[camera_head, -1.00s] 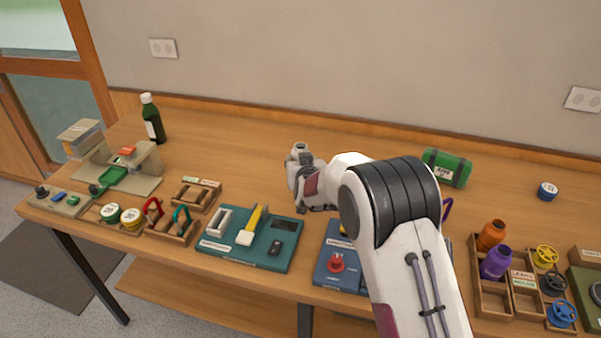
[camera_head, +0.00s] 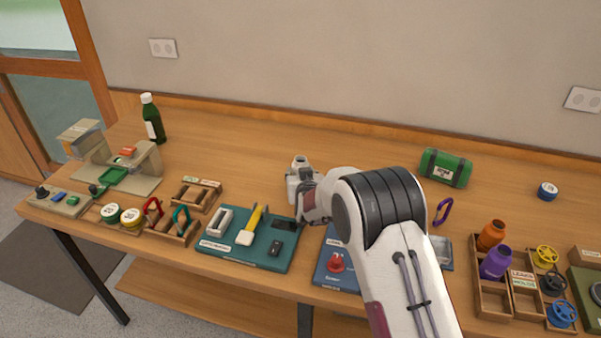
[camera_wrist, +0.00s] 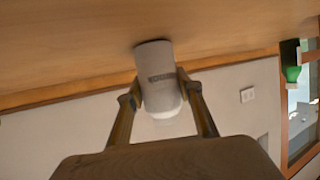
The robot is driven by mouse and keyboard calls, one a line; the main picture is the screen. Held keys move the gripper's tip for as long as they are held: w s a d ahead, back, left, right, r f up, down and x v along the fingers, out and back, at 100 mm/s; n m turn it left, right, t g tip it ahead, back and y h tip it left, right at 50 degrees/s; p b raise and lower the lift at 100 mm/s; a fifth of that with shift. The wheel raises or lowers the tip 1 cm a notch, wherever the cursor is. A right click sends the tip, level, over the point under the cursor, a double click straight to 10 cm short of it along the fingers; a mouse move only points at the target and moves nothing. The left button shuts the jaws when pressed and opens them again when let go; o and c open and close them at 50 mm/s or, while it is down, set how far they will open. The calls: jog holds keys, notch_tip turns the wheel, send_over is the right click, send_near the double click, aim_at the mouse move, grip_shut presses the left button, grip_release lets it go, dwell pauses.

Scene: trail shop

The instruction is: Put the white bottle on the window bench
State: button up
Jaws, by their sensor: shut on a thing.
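My gripper (camera_wrist: 162,100) is shut on the white bottle (camera_wrist: 158,75), which looks pale grey with dark lettering in the wrist view. That view is upside down, with the wooden top above and the wall below. One finger lies on each side of the bottle. In the head view the bottle (camera_head: 298,170) shows upright over the middle of the long wooden bench (camera_head: 240,165), partly hidden by my gripper (camera_head: 308,195). I cannot tell whether its base touches the wood. I cannot tell whether this bench is the window bench.
A dark green bottle (camera_head: 153,122) stands at the back left. In front are a teal tool board (camera_head: 215,252), wooden trays and a blue board (camera_head: 325,278). A green case (camera_head: 445,168), purple carabiner (camera_head: 443,211) and blue roll (camera_head: 547,191) lie right. The back middle is clear.

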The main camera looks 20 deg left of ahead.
jog(key=o, duration=1.2)
jog(key=shift+f, duration=0.1)
jog(key=shift+o, duration=0.2)
jog(key=shift+a+v, duration=0.1)
jog(key=shift+v, duration=1.85)
jog(key=shift+a+v, duration=0.15)
jog(key=shift+v, duration=1.8)
jog(key=shift+r, duration=0.25)
